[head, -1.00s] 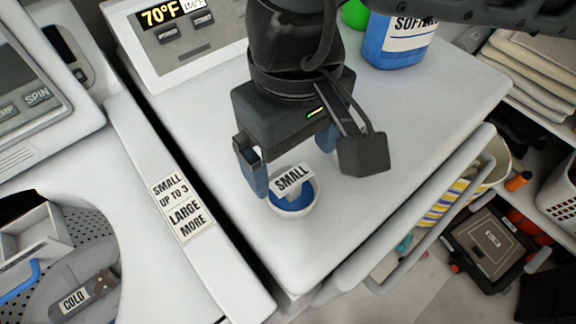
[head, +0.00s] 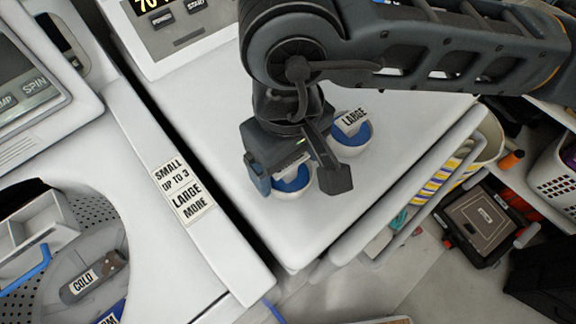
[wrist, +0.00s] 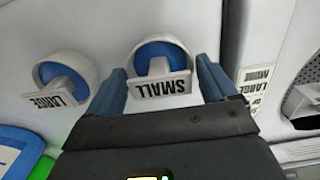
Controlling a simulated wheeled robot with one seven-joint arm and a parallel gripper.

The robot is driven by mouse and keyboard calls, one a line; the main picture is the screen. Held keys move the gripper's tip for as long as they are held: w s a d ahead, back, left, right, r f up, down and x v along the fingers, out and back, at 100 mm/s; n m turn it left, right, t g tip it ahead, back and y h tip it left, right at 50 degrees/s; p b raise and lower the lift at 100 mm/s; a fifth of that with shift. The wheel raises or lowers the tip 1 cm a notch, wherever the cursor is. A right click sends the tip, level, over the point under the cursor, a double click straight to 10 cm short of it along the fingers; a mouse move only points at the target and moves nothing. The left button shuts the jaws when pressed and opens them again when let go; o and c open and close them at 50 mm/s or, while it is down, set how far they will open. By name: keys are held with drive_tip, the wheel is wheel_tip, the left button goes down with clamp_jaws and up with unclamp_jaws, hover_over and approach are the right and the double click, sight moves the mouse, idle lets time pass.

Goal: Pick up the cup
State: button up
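A small white cup with blue inside and a SMALL tag (head: 291,181) stands on the white machine top, partly hidden under my gripper (head: 288,184). A similar cup tagged LARGE (head: 352,132) stands behind it to the right. In the wrist view the SMALL cup (wrist: 160,55) lies between and just ahead of the two fingertips of my gripper (wrist: 162,68). The LARGE cup (wrist: 66,82) is outside the left finger.
The white machine top (head: 310,235) is clear in front of the cups. An open washer (head: 75,250) with a COLD-tagged part is at left, past a dark gap. Shelves with a striped item (head: 447,185) and a dark box (head: 480,222) are at right.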

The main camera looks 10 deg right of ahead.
drive_tip(key=c, duration=0.6)
drive_tip(key=shift+r, duration=0.1)
drive_tip(key=shift+c, duration=0.2)
drive_tip(key=shift+r+b, duration=0.35)
drive_tip(key=shift+r, duration=0.45)
drive_tip(key=shift+d+r+b, duration=0.25)
drive_tip(key=shift+r+b, duration=0.3)
drive_tip(key=shift+r, duration=0.7)
drive_tip(key=s+d+r+b, duration=0.2)
drive_tip(key=s+d+r, duration=0.4)
drive_tip(key=d, duration=0.3)
drive_tip(key=shift+d+r+b, duration=0.25)
drive_tip(key=shift+r+b, duration=0.05)
drive_tip(key=shift+r, duration=0.05)
